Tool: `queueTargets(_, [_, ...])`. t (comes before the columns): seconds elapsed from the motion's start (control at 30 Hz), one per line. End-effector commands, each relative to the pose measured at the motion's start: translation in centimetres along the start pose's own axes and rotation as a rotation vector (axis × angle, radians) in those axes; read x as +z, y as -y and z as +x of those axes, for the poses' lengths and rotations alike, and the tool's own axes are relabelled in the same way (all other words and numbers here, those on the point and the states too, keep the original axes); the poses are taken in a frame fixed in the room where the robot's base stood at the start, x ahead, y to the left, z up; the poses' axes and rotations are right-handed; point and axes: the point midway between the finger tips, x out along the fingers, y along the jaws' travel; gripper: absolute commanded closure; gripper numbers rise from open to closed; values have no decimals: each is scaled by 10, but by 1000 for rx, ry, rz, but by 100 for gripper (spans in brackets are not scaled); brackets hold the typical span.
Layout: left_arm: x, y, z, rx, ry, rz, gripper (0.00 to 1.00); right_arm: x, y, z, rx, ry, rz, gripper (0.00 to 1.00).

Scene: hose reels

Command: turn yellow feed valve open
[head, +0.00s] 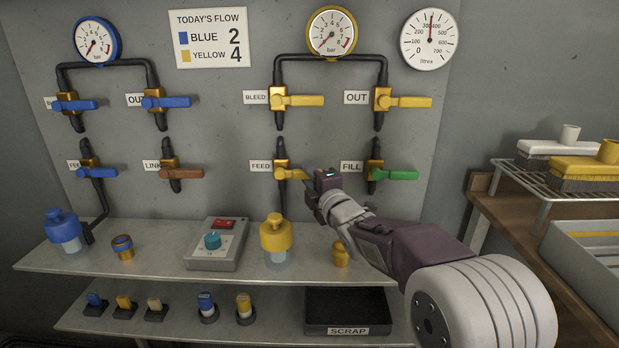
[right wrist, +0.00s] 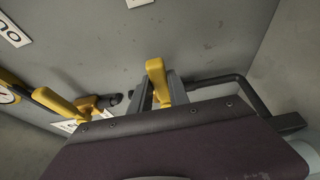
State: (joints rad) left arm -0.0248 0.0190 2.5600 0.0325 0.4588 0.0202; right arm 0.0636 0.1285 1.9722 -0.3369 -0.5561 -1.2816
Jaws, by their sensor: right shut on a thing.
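The yellow feed valve (head: 283,172) sits on the panel right of the FEED label (head: 260,166). Its yellow handle points right, across the pipe, in the head view. My right gripper (head: 312,182) is at the free end of this handle and hides its tip. In the right wrist view the yellow handle (right wrist: 156,72) stands between the two fingers of the gripper (right wrist: 160,90), which is shut on it. The valve's body is mostly hidden in that view. My left gripper is not in view.
The yellow bleed valve (head: 279,99) is above, with the yellow out valve (head: 383,98) to its right. The green fill handle (head: 397,174) is close to the right of my gripper. A yellow-capped bottle (head: 275,233) and a control box (head: 218,243) stand on the shelf below.

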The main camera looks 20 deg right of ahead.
Motion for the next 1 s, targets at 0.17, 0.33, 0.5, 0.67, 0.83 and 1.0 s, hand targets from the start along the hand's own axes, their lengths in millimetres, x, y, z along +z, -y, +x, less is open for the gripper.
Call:
queueTargets(0.17, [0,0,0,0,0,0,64,0,1,0,-2,0,0,100])
queueTargets(0.33, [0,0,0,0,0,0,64,0,1,0,-2,0,0,100])
queueTargets(0.5, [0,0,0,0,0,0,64,0,1,0,-2,0,0,100])
queueTargets(0.67, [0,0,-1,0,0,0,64,0,-1,0,-7,0,-13,100])
queueTargets(0.83, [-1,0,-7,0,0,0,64,0,-8,0,-28,-1,-70,100])
queueTargets(1.0, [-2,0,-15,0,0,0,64,0,-18,0,-73,-1,-181,100])
